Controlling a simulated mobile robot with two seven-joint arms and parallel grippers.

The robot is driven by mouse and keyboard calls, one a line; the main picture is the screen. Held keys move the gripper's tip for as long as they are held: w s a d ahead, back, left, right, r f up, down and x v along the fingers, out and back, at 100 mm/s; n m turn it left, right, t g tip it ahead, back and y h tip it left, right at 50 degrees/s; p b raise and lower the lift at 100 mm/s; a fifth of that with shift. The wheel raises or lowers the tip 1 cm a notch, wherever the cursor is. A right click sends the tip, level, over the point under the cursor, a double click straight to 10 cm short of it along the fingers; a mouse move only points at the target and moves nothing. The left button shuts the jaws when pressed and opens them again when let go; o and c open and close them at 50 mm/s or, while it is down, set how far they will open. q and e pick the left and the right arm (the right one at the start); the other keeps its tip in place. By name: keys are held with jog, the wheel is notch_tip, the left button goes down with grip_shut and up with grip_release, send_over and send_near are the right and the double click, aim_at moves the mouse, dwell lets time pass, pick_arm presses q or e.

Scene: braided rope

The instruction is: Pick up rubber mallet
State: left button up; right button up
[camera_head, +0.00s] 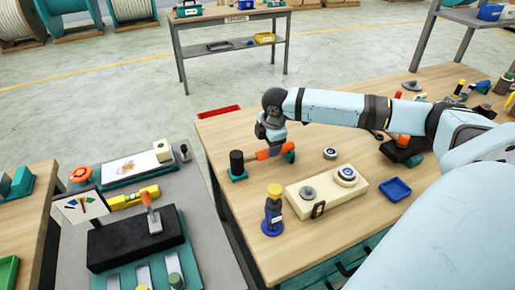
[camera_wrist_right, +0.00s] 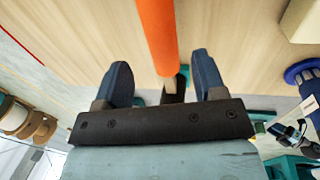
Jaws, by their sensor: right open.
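The rubber mallet has a black head (camera_head: 237,160) and an orange handle (camera_head: 270,152). It lies near the far left corner of the wooden table, with teal supports under its two ends. My right gripper (camera_head: 271,133) is over the handle, pointing down. In the right wrist view the orange handle (camera_wrist_right: 156,35) runs toward the gap between the two dark fingers (camera_wrist_right: 160,70). The fingers are apart, with visible space on both sides of the handle. The mallet head is not clear in the wrist view. My left gripper is not in view.
A blue bottle with a yellow top (camera_head: 272,212) and a cream block with round weights (camera_head: 318,208) stand nearer. A metal ring (camera_head: 330,153) and a blue tray (camera_head: 397,189) lie to the right. A grey bench (camera_head: 205,240) with tools is at the left.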

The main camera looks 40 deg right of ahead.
aim_at(266, 150)
jog(key=f, duration=0.3)
jog(key=w+f, duration=0.1)
jog(key=f, duration=0.1)
jog(key=shift+a+f, duration=0.25)
jog(key=shift+f, duration=0.05)
jog(key=shift+r, duration=0.1)
grip_shut()
jog(key=shift+r, duration=0.1)
notch_tip(266, 150, up, 20)
dwell(0.4)
jog(key=c, duration=0.8)
grip_release()
grip_shut()
